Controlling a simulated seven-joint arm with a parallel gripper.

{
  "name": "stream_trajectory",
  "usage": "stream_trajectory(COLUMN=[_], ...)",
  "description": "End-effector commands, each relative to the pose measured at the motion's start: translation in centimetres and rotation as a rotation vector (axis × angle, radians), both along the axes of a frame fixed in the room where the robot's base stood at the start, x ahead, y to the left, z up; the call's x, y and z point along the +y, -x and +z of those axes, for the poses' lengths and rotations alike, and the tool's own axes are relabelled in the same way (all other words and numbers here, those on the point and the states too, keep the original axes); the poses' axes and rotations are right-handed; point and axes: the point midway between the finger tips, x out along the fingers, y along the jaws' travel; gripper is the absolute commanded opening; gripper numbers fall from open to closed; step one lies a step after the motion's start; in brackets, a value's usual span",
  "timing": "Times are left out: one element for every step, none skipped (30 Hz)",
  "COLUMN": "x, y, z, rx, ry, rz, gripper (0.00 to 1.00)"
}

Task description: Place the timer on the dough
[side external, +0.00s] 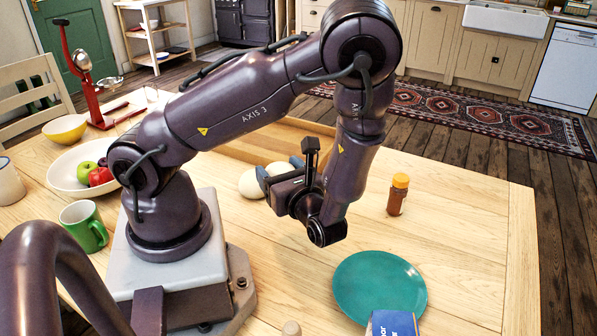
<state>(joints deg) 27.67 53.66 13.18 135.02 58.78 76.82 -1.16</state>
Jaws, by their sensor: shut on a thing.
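My gripper (280,172) is low over the table, pointing left and away from the camera. Its blue-grey fingertips are shut on a pale rounded thing (279,169), mostly hidden by the fingers. I cannot tell for sure that this is the timer; no other timer shows. A pale, smooth, rounded lump (251,184), which looks like the dough, is just left of the near fingertip. The finger covers part of its right side. I cannot tell whether the held thing touches the lump.
A wooden tray (318,131) lies behind my gripper. An orange-capped jar (397,195) stands to the right. A teal plate (379,287) and blue packet (393,323) are at the front. A fruit bowl (67,182) and green mug (84,226) are left.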

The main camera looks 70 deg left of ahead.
Motion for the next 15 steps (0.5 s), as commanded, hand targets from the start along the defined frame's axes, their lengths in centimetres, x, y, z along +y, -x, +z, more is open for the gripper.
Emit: stream_trajectory(x=[-0.2,-0.2,-0.2,0.0,0.3,0.8,1.3,1.9,2.9,3.8,4.8,6.1,7.1,8.2,9.6], y=[0.4,0.7,1.0,1.3,1.5,1.9,2.2,2.5,2.8,2.9,3.1,3.4,3.6,3.8,4.1], z=[0.3,0.4,0.5,0.6,0.6,0.7,0.8,0.8,0.9,1.0,1.1,1.2,1.2,1.3,1.5], rx=[0.0,0.0,-0.001,-0.001,-0.002,-0.004,-0.006,-0.007,-0.009,-0.011,-0.012,-0.014,-0.014,-0.014,-0.014], ry=[-0.001,-0.001,-0.002,-0.002,-0.003,-0.005,-0.006,-0.009,-0.01,-0.012,-0.014,-0.015,-0.016,-0.018,-0.019], rz=[0.0,0.005,0.016,0.028,0.044,0.074,0.1,0.126,0.157,0.179,0.198,0.22,0.233,0.244,0.255], gripper=[0.3,0.3,0.3,0.3,0.3,0.3,0.3,0.3,0.3,0.3,0.3,0.3,0.3,0.3,0.3])
